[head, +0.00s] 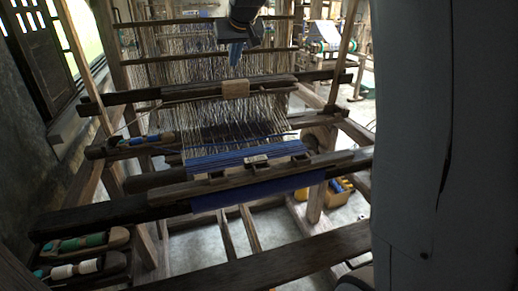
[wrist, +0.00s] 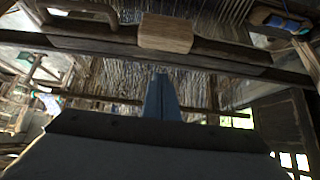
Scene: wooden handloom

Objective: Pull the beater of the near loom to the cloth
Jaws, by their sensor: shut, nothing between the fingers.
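The beater of the near loom (head: 190,93) is a dark wooden bar across the warp, with a pale wooden block (head: 235,88) at its middle. The blue woven cloth (head: 230,158) lies nearer to me, with a stretch of bare warp between it and the beater. My gripper (head: 235,63) points down, just beyond the block in the head view, its blue fingers shut and empty. In the wrist view the fingers (wrist: 161,80) show just below the pale block (wrist: 165,34) and the beater bar (wrist: 100,47). I cannot tell whether they touch it.
The wooden breast beam (head: 110,212) crosses in front of the cloth. Shuttles with green and white yarn (head: 80,243) lie at the lower left. Warp threads (head: 180,70) fill the space behind the beater.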

